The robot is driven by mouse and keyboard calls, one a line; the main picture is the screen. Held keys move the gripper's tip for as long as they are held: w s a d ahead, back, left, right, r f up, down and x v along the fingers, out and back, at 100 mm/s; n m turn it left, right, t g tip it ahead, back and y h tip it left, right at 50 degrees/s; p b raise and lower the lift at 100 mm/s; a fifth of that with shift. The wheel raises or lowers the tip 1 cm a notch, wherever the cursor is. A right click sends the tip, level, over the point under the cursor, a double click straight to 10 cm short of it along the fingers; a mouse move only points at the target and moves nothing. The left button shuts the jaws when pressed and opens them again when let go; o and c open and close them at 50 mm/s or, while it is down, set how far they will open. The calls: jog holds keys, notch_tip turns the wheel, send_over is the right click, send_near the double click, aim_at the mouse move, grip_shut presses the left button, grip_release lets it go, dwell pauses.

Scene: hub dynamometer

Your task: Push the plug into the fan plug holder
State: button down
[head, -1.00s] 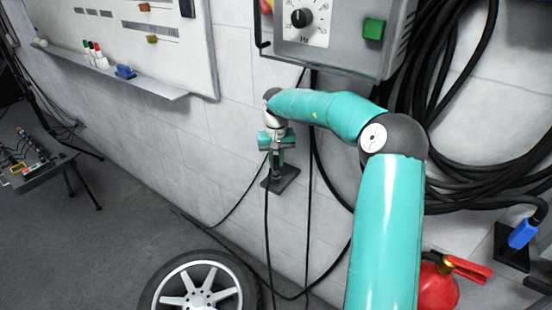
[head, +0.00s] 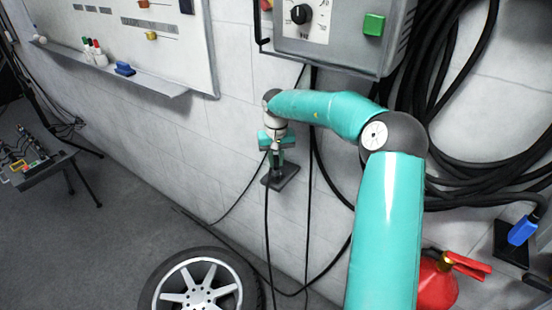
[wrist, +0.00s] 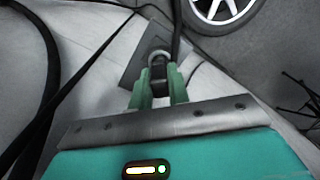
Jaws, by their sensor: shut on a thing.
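My gripper (head: 275,160) is at the wall below the control box, pointing down at a dark holder plate (head: 288,177). In the wrist view, its green fingers (wrist: 159,92) are shut on a dark plug (wrist: 158,73) with a cable running away from it. The plug is at the face of the holder plate (wrist: 132,62), by a round grey part. The fingers partly cover the plug, and I cannot tell how deep it sits. In the head view the plug is mostly hidden by my gripper.
A control box (head: 340,35) hangs above. Thick black cables (head: 455,100) hang at right, near a second wall plate with a blue plug (head: 522,230). A red extinguisher (head: 436,285) and a wheel (head: 200,285) are below. A whiteboard ledge (head: 150,85) is at left.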

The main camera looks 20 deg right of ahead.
jog(key=shift+f, duration=0.45)
jog(key=c, duration=1.3)
grip_release()
jog(key=shift+o, duration=0.2)
jog(key=shift+r, duration=0.1)
notch_tip(320, 180, up, 7)
jog(key=shift+r, duration=0.2)
jog(key=shift+s, duration=0.1)
